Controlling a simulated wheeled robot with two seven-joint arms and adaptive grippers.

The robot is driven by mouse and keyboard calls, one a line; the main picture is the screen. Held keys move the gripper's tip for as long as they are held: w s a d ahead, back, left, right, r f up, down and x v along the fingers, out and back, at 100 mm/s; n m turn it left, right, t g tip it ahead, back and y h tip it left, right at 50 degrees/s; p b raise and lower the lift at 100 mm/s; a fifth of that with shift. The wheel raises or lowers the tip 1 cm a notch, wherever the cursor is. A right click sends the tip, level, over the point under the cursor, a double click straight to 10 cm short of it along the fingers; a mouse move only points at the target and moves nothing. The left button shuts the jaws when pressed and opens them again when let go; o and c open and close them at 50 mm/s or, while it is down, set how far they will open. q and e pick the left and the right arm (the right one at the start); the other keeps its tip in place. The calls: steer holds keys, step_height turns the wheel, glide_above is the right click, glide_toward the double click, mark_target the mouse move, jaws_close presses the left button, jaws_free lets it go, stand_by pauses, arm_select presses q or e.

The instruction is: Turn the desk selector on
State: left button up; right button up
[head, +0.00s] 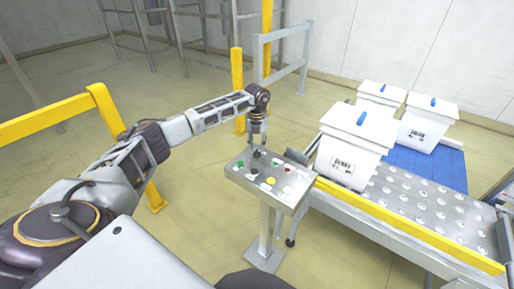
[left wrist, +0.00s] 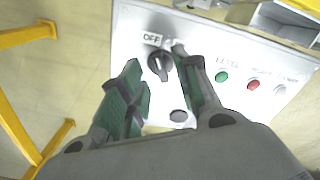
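The control desk (head: 290,198) is a grey panel on a post, in the middle of the head view. Its black selector knob (left wrist: 160,64) shows in the left wrist view, under a label reading OFF (left wrist: 152,39). My left gripper (head: 258,146) points down over the desk's far left part. In the left wrist view, the left gripper (left wrist: 156,62) has its green-padded fingers apart, one on each side of the knob in the picture. I cannot tell whether they touch it. My right gripper is not in view.
The panel also carries a green button (left wrist: 222,77), a red button (left wrist: 253,84) and a yellow button (head: 271,181). A conveyor (head: 420,205) with several white bins stands to the right. Yellow rails (head: 60,112) stand to the left.

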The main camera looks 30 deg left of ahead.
arm_select(q)
steer(key=shift+f, duration=1.2)
steer(key=shift+c, duration=0.5)
jaws_close()
